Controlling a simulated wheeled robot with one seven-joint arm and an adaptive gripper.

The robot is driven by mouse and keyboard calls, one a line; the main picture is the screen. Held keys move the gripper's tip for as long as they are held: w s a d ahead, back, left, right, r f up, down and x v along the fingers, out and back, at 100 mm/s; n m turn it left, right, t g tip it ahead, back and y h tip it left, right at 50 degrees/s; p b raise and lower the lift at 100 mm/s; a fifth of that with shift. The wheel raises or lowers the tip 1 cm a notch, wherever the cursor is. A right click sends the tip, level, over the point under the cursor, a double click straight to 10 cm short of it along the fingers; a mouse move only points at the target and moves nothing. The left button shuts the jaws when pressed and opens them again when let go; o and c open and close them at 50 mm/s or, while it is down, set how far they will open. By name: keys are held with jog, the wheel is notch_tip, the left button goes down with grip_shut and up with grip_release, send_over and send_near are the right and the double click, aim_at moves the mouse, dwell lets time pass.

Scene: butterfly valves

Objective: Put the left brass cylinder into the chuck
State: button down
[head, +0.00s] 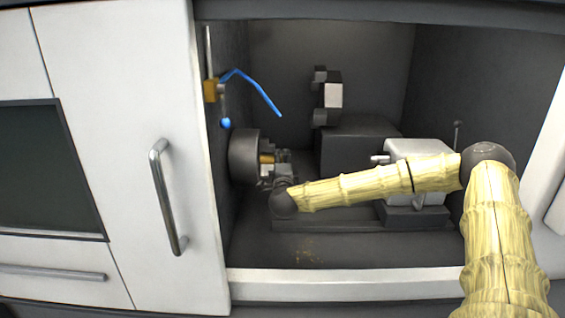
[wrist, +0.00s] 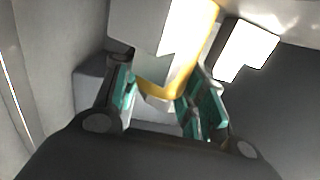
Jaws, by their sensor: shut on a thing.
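The chuck (head: 243,157) is a dark round body on the left wall inside the machine, facing right. Its pale block-like jaws (wrist: 248,48) show at the top of the wrist view. My gripper (head: 268,172) is right in front of the chuck, its fingers pointing left. It is shut on the brass cylinder (head: 267,158), a small yellow piece at the chuck's face. In the wrist view the cylinder (wrist: 206,40) lies between the teal-padded fingers and reaches in among the jaws, partly hidden by one. I cannot tell how deep it sits. No other brass cylinder shows.
A blue hose (head: 255,88) hangs above the chuck from a brass-coloured block. A dark tool turret (head: 327,97) stands at the back, and a grey tailstock (head: 420,160) stands behind my forearm. The white door with its handle (head: 166,197) is left of the opening.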

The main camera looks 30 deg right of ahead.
jog(key=shift+r, duration=0.1)
jog(key=c, duration=0.8)
grip_release()
jog(key=shift+w, duration=0.15)
jog(key=shift+o, duration=0.2)
jog(key=o, duration=0.3)
jog(key=shift+o, duration=0.2)
jog(key=shift+d, duration=0.15)
jog(key=shift+c, duration=0.4)
